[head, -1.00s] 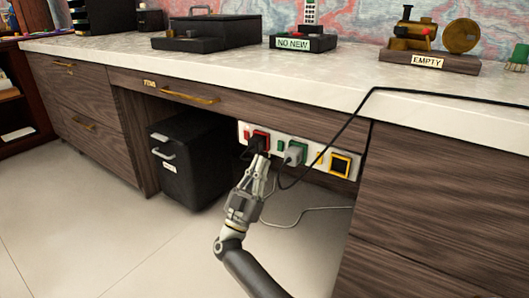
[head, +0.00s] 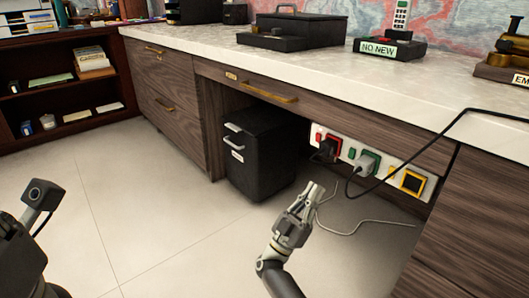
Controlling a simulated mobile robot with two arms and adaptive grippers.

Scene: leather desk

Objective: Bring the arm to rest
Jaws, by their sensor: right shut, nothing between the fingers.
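My right gripper (head: 317,190) is shut and empty. It is in front of the desk's knee space, below the white socket strip (head: 392,182) and apart from it. In the strip, a black plug (head: 328,147) sits in the red-framed socket and a grey plug (head: 364,163) sits in the green-framed one. A dark part of my own body shows at the lower left; my left gripper's fingers are not visible.
A black cabinet (head: 262,160) stands under the desk, left of the gripper. A black cable (head: 440,135) hangs over the desk edge; a grey cable (head: 350,231) lies on the floor. The open floor (head: 165,205) is clear. A dark bookshelf (head: 70,101) stands at the far left.

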